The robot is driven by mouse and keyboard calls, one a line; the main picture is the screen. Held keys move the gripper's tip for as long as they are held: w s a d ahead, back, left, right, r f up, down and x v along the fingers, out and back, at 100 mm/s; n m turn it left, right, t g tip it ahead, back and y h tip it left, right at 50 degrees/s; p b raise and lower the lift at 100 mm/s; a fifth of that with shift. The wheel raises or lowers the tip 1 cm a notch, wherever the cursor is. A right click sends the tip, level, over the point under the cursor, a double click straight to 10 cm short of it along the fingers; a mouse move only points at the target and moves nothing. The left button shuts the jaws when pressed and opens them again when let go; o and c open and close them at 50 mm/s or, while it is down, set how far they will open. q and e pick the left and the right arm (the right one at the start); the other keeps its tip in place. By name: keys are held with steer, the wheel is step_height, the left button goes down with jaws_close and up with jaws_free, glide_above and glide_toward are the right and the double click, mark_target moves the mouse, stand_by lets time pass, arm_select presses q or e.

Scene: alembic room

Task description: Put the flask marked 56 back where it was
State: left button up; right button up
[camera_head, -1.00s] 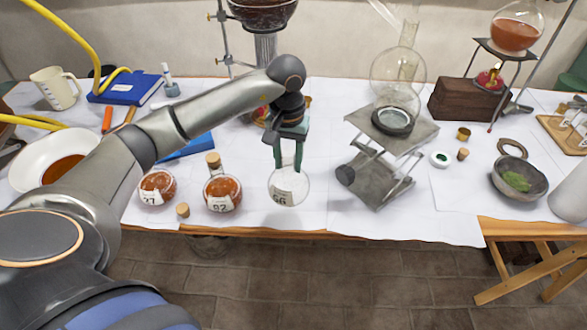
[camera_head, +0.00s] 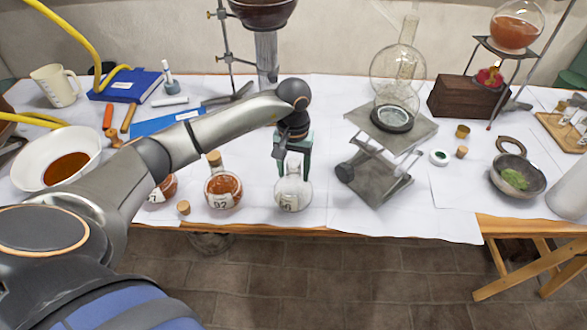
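The flask marked 56 (camera_head: 292,194) is a pale, clear round flask with a label, hard to read at this size. It stands upright on the white-covered table near the front edge, right of the flask marked 92 (camera_head: 223,190). My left gripper (camera_head: 294,172) points down over it from behind. Its two green fingers are spread on either side of the flask's neck, with space between them and the neck. My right gripper is not in view.
Another orange-filled flask (camera_head: 165,190) is partly hidden by my arm. A cork (camera_head: 183,207) lies near the front edge. A lab jack (camera_head: 380,165) bearing a large flask stands to the right. Cloth between flask 56 and the jack is clear.

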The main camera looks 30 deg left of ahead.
arm_select(q)
steer(key=shift+o, duration=0.7)
